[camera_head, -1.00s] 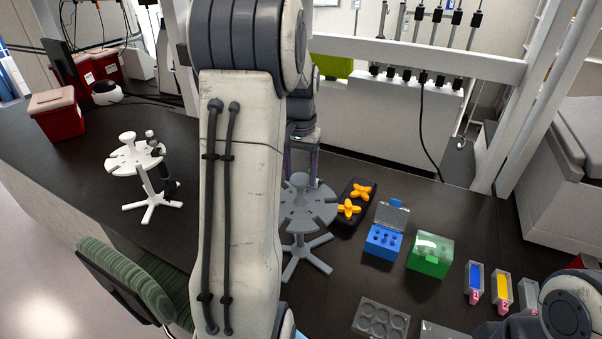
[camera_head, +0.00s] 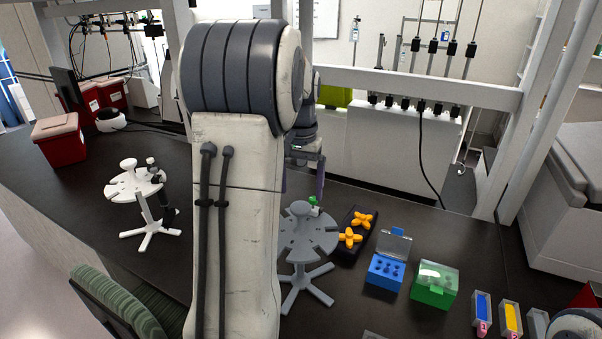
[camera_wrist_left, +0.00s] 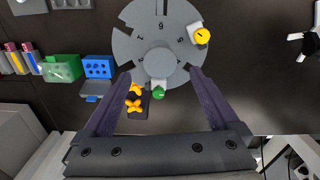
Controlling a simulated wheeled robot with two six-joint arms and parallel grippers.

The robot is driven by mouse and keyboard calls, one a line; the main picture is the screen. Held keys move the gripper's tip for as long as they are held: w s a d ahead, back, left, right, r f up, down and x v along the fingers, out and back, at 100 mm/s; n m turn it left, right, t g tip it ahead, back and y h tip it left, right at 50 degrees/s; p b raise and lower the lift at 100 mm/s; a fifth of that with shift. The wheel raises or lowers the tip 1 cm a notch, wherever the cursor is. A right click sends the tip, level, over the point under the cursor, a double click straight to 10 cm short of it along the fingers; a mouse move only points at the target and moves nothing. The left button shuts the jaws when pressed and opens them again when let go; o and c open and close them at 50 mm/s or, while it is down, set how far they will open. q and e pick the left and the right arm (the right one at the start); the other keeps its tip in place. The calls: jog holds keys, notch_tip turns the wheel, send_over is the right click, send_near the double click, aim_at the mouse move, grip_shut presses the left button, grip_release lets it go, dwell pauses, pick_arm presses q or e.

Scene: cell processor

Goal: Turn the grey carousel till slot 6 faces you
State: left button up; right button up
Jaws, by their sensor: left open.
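The grey carousel (camera_head: 308,237) stands on the dark bench on a splayed-foot stand, partly behind my left arm in the head view. The left wrist view shows its slotted disc (camera_wrist_left: 130,45) and central knob (camera_wrist_left: 160,62) from above. A yellow-capped item (camera_wrist_left: 202,36) and a green-capped item (camera_wrist_left: 159,93) sit at its rim; the green one also shows in the head view (camera_head: 314,206). My right gripper is out of view.
A black tray with orange pieces (camera_head: 350,238), a blue box (camera_head: 386,272) and a green box (camera_head: 433,284) stand right of the carousel. A white carousel (camera_head: 134,185) stands at left. The bench between the two carousels is largely hidden by my arm.

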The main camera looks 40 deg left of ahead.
pick_arm(q)
notch_tip(320, 180, up, 6)
jog(key=shift+b, duration=0.3)
dwell(0.6)
jog(key=s+d+f+m+b, duration=0.2)
jog(key=d+f+m, duration=0.15)
jog(key=d, duration=0.85)
jog(key=s+d+f+m+b, duration=0.15)
jog(key=d+f, duration=0.35)
jog(key=d, duration=0.6)
jog(key=s+d+f+m+b, duration=0.1)
jog(key=s+d+f+m, duration=0.2)
jog(key=s+d+f, duration=0.2)
jog(key=s+d+f+m+h+b, duration=0.1)
jog(key=s+d+f+m, duration=0.2)
jog(key=s, duration=0.9)
jog(key=d+f, duration=0.2)
jog(key=d, duration=0.1)
